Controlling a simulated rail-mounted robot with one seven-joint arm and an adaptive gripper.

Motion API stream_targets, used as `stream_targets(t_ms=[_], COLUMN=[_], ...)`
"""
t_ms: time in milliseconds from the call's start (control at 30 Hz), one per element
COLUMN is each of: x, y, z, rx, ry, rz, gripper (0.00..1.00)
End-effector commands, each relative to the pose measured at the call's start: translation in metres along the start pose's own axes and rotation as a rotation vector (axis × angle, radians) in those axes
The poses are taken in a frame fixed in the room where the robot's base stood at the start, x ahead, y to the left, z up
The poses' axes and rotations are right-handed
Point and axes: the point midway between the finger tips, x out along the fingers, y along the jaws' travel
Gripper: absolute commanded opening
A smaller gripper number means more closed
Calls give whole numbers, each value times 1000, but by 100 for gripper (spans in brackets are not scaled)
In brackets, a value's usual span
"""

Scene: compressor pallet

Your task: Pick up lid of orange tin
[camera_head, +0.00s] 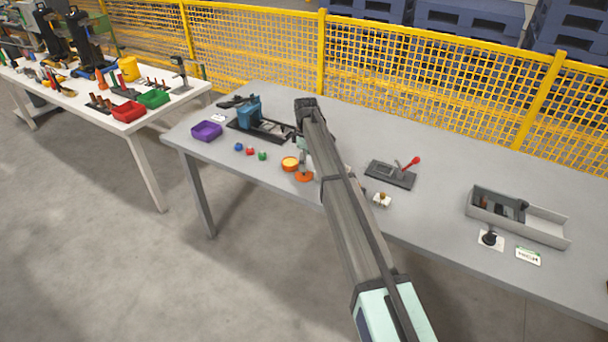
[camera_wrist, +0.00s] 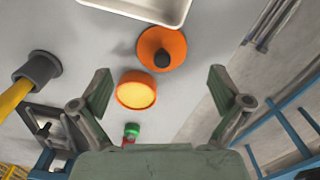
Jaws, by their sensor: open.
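The orange tin (camera_head: 290,163) stands open on the grey table, with a yellow-orange inside; it also shows in the wrist view (camera_wrist: 135,92). Its lid (camera_wrist: 162,48) is an orange disc with a dark knob, lying on the table beside the tin. In the wrist view the tin lies between the fingers, left of centre, and the lid lies beyond the fingertips.
Small blue, red and green items (camera_head: 250,151) and a purple bin (camera_head: 206,131) lie left of the tin. A blue device (camera_head: 249,112) stands behind them. A white tray (camera_wrist: 178,14) is near the lid. A red-handled fixture (camera_head: 392,174) and a grey box (camera_head: 545,226) are right.

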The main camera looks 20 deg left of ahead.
Motion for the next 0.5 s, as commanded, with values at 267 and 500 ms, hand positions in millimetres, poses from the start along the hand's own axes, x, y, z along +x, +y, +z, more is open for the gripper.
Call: stream_targets(t_ms=[267,500], x=[29,50], y=[-3,-2], z=[-6,-6], rx=[0,0], ry=[-1,0], rz=[-2,0], gripper=[99,99])
